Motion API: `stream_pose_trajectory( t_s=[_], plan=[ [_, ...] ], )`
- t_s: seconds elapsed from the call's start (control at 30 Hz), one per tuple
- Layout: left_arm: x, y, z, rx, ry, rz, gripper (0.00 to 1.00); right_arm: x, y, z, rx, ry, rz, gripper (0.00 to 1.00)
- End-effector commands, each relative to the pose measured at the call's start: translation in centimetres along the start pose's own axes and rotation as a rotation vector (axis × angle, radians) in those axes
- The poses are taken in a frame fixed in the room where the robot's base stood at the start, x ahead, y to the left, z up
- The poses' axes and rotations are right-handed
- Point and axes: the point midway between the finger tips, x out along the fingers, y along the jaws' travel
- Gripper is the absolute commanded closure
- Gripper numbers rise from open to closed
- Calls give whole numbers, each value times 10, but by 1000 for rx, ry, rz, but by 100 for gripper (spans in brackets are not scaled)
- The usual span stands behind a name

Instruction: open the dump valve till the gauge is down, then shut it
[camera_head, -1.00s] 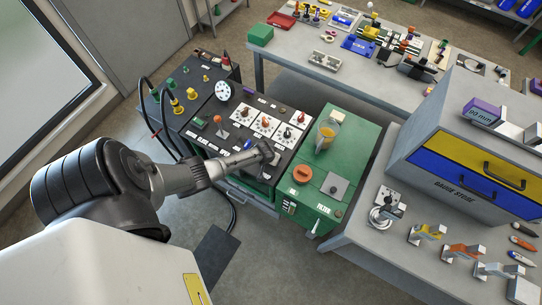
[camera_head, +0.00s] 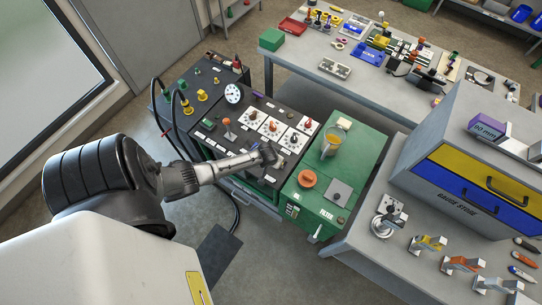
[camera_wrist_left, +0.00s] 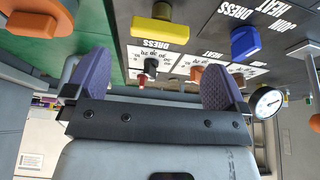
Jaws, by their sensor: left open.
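The gauge (camera_head: 233,93) is a white round dial at the back of the black control panel (camera_head: 207,130). It also shows in the left wrist view (camera_wrist_left: 267,103), too small to read. An orange-topped lever (camera_head: 228,123) stands on the panel in front of it. No readable label marks the dump valve, so I cannot tell which control it is. My left gripper (camera_head: 268,156) is over the panel's right front part. In the left wrist view my left gripper (camera_wrist_left: 153,82) has its purple fingers apart, nothing between them. My right gripper is not in view.
In the left wrist view a yellow knob (camera_wrist_left: 158,31) and a blue knob (camera_wrist_left: 245,42) are close to the fingers. A green unit (camera_head: 352,165) with a clear cup (camera_head: 332,142) adjoins the panel. Black hoses (camera_head: 163,120) loop at the left.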

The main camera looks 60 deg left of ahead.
Motion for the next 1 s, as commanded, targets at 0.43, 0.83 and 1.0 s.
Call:
stream_pose_trajectory(
  t_s=[0.43, 0.83, 1.0],
  plan=[
    [-60, 0, 0, 0, 1, 1, 0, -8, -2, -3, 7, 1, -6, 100],
    [-71, 0, 0, -1, 0, 0, 0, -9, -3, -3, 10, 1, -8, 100],
    [-71, 0, 0, -1, 0, 0, 0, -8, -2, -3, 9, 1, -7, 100]
  ],
)
